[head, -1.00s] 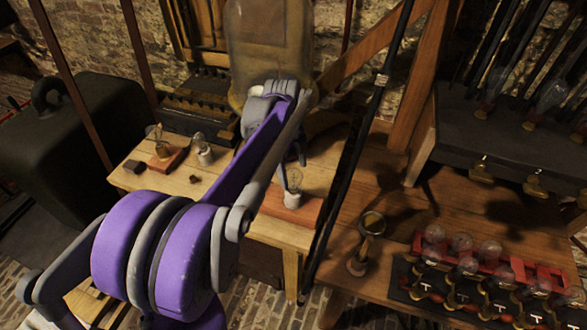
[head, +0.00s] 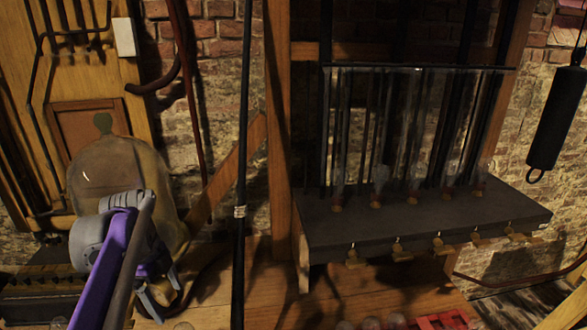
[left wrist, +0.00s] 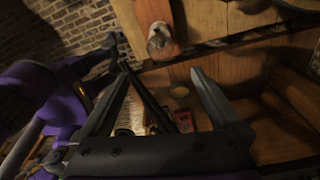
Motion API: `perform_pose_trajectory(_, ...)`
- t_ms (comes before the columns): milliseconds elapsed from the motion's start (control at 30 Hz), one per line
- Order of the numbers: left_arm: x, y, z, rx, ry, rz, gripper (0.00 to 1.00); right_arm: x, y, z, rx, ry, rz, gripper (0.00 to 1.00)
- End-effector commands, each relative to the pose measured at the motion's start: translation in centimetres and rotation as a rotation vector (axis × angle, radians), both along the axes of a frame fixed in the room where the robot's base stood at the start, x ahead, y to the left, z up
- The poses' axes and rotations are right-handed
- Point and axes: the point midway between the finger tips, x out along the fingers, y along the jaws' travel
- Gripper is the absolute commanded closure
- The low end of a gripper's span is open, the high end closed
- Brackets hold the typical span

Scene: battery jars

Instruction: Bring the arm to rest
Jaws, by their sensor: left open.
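My left arm, purple and grey, comes in at the lower left of the head view. Its gripper (head: 162,290) is in front of the lower part of a large cloudy glass jar (head: 110,165). In the left wrist view the two grey fingers (left wrist: 163,80) stand wide apart with nothing between their tips. Beyond them is the wooden bench (left wrist: 225,22), with a small bulb-like piece (left wrist: 160,40) on a reddish block. My right gripper is not in view.
A dark shelf (head: 330,228) with glass tubes and brass hooks stands right of centre. A thin black pole (head: 240,150) rises between it and the arm. Red pieces (head: 440,320) show at the bottom edge. A black cylinder (head: 557,115) hangs at the right.

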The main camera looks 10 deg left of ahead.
Motion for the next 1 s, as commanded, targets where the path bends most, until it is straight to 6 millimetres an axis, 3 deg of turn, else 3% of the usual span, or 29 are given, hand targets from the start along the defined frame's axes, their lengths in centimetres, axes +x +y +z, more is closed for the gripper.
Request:
perform_pose_trajectory(133,-1.2,-2.8,-1.1,0.027,-0.026,0.157,0.01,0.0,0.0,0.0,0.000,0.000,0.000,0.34)
perform_pose_trajectory(267,-3.4,-6.6,-3.2,0.047,-0.084,0.422,0.01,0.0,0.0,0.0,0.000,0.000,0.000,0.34)
perform_pose_trajectory(400,-6.3,-10.3,-6.1,0.020,-0.165,0.732,0.01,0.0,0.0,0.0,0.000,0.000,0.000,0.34)
perform_pose_trajectory(600,-10.7,-14.4,-10.8,-0.106,-0.265,1.137,0.01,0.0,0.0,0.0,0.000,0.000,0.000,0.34)
perform_pose_trajectory(800,-13.4,-16.5,-14.0,-0.240,-0.302,1.385,0.01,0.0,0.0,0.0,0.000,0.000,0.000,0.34)
perform_pose_trajectory(1000,-14.0,-16.9,-14.7,-0.282,-0.306,1.455,0.01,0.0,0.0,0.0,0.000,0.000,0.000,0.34)
